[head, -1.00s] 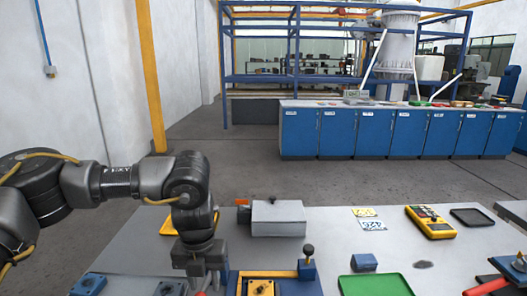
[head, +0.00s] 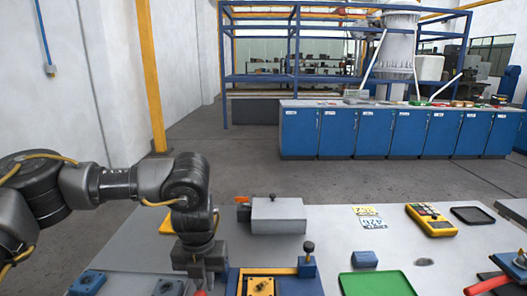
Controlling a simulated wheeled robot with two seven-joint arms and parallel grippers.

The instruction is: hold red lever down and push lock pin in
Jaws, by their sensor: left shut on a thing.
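My left gripper (head: 203,280) points down at the front of the table, left of a fixture with a yellow plate (head: 260,286) and a blue base. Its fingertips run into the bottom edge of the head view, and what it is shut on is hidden. A pin with a round black knob (head: 308,247) stands upright in a blue block at the fixture's right side. A red lever (head: 487,285) shows at the bottom right, partly cut off and well apart from my left gripper. My right gripper is not in view.
A grey box (head: 278,216) with an orange part stands behind the fixture. A green tray (head: 376,284), a small blue block (head: 364,259), number plates (head: 370,217), a yellow meter (head: 431,219) and a black tray (head: 472,216) lie to the right. Bare tabletop (head: 330,230) lies between them.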

